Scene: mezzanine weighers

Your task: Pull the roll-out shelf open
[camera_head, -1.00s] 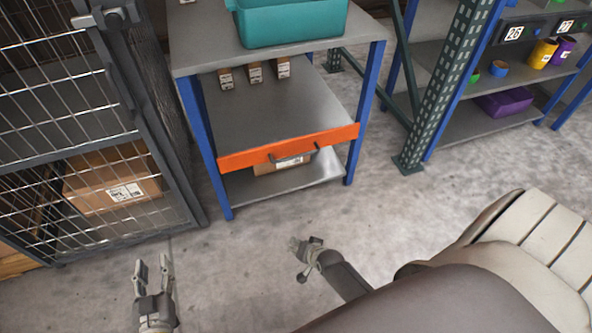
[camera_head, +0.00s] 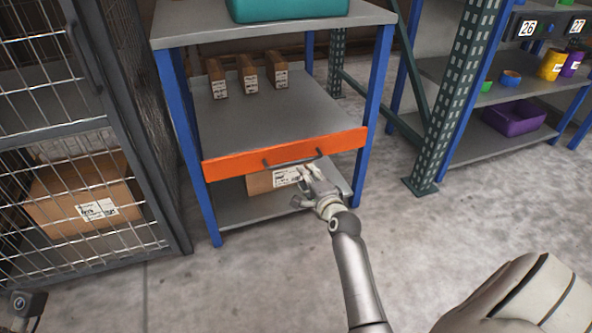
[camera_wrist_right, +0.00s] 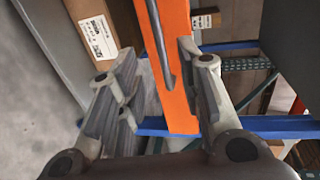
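The roll-out shelf (camera_head: 235,121) is a grey board with an orange front (camera_head: 225,166) in a blue-legged bench. Its front looks flush with the front legs. A dark bar handle (camera_head: 290,162) sits on the orange front. My right gripper (camera_head: 307,184) is open just in front of the handle, slightly right of its middle. In the right wrist view, the handle (camera_wrist_right: 158,40) shows between the spread fingers (camera_wrist_right: 157,62), against the orange front (camera_wrist_right: 178,75). I cannot tell whether they touch it. My left gripper's fingers are out of view.
Several small boxes (camera_head: 248,74) stand on the shelf. A carton (camera_head: 262,182) lies on the level below. A teal bin (camera_head: 288,8) is on top. A mesh cage (camera_head: 165,205) stands left, a green rack post (camera_head: 450,110) right. The floor in front is clear.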

